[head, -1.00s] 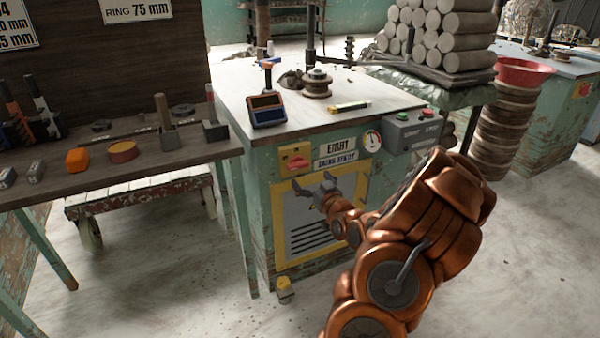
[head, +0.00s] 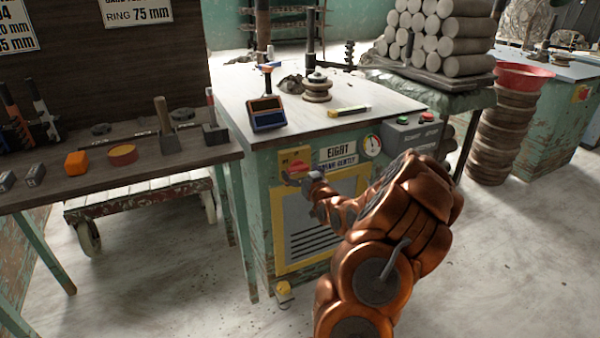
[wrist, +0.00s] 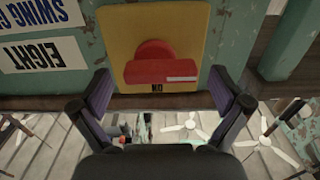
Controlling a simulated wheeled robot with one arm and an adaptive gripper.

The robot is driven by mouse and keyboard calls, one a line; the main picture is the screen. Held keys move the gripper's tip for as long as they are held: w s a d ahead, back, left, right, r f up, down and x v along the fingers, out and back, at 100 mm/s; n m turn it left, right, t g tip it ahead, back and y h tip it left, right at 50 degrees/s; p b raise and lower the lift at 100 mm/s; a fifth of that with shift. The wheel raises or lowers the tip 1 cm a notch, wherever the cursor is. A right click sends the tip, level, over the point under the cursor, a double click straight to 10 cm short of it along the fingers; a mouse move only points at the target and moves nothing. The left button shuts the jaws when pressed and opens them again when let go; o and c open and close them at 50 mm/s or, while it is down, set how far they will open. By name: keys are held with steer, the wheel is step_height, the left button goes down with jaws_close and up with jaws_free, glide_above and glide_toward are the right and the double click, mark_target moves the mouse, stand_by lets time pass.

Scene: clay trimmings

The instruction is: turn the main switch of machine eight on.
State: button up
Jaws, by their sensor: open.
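Machine eight (head: 263,215) is a worn green cabinet with an "EIGHT" label (head: 338,150). Its main switch (head: 296,167) is a red knob on a yellow plate at the upper left of the front. In the wrist view, the switch (wrist: 160,70) has its bar lying crosswise, with a white mark at the right end. An "ON" label (wrist: 157,88), upside down, shows just below the bar. My gripper (head: 303,176) is at the switch. In the wrist view, my gripper (wrist: 158,88) is open, one finger to each side of the bar, with gaps; contact is not visible.
A grey control box (head: 413,132) with green and red buttons and a gauge (head: 372,146) sit right of the switch. A wooden bench (head: 130,165) with tools is close on the left.

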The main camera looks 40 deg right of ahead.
steer(key=c, duration=1.2)
steer(key=shift+o, duration=0.2)
steer(key=shift+m, duration=0.3)
steer(key=m+p, duration=0.2)
steer(key=m, duration=0.2)
steer(key=shift+r, duration=0.15)
steer(key=m+p, duration=0.2)
steer(key=m, duration=0.2)
steer(key=shift+m, duration=0.4)
steer(key=m+p, duration=0.1)
steer(key=m, duration=0.3)
steer(key=shift+d, duration=0.2)
steer(key=shift+s+m, duration=0.1)
steer(key=shift+m, duration=2.1)
steer(key=shift+d, duration=0.1)
